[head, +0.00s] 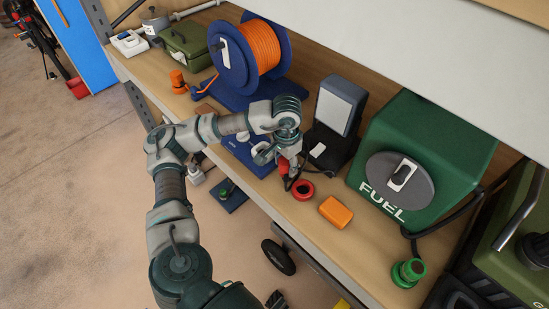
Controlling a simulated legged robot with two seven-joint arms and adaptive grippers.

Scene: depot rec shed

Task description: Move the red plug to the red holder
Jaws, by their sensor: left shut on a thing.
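My left gripper (280,160) is shut on the red plug (284,166), just above the wooden bench top. The gripper's fingers partly hide the plug, and a dark lead shows beside it. A red ring-shaped holder (303,189) sits on the bench just below and to the right of the plug in the picture. A small gap seems to lie between plug and holder; I cannot tell the height. My right gripper is not in view.
An orange block (336,212) lies right of the red holder. A green fuel box (425,150), a dark lamp-like unit (338,108) and an orange cable reel (250,55) stand behind. A green round fitting (408,272) sits front right. A pale shelf (420,50) overhangs the bench.

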